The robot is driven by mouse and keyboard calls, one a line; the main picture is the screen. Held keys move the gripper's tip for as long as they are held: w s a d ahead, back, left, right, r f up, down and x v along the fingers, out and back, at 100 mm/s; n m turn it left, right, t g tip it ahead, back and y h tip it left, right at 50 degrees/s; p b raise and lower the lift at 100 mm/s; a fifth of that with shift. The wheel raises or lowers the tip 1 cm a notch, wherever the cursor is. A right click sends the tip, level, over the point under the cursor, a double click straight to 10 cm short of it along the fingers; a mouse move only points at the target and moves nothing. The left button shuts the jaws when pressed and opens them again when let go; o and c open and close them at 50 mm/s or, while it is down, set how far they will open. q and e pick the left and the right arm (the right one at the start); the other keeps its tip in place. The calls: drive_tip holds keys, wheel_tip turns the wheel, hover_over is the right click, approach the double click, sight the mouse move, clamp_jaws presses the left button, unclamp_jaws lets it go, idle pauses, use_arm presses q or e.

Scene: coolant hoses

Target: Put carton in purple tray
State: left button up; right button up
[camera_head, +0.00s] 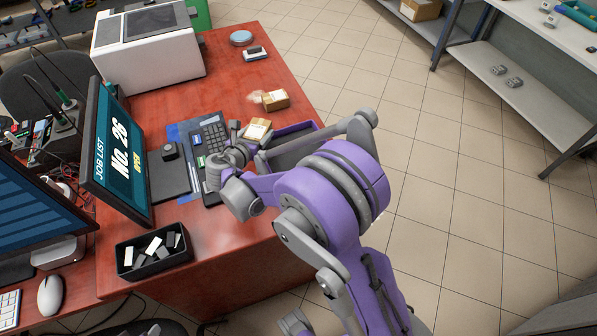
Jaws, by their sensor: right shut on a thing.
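My right arm, purple and grey, reaches in from the lower right. Its gripper (240,138) is over the desk and is shut on a small brown carton with a pale label (258,129). The fingers are small and partly hidden by my wrist. The purple tray (301,128) lies at the desk's right edge, just right of the held carton. My forearm covers much of the tray. I cannot tell whether the carton is over the tray's rim or beside it. A second brown carton (275,100) sits on the desk behind the tray. My left gripper is not in view.
A keypad (210,134) lies left of the gripper, and a monitor (118,150) stands further left. A white printer (148,45) is at the back left. A black bin of small parts (153,252) is at the desk's front. Red desk surface (225,82) is clear behind.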

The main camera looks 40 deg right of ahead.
sight(302, 146)
drive_tip(key=s+d+m+g+b, duration=0.1)
drive_tip(key=d+g, duration=0.1)
drive_tip(key=d+m+g+h+b, duration=0.1)
drive_tip(key=d+m+g, duration=0.1)
drive_tip(key=s+d+m+g+h+b, duration=0.1)
drive_tip(key=d+m, duration=0.1)
drive_tip(key=d, duration=0.1)
drive_tip(key=shift+s+r+g, duration=0.3)
drive_tip(key=shift+g, duration=0.1)
drive_tip(key=s+d+r+m+g+b, duration=0.3)
drive_tip(key=s+d+r+m+g, duration=0.1)
drive_tip(key=m+g, duration=0.15)
use_arm(q)
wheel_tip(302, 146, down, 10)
drive_tip(key=b, duration=0.2)
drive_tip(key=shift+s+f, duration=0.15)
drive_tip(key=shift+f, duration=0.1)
use_arm(e)
drive_tip(key=shift+g, duration=0.25)
drive_tip(key=f, duration=0.9)
drive_tip(key=shift+s+f, duration=0.25)
drive_tip(key=shift+a+f, duration=0.1)
drive_tip(key=o, duration=1.3)
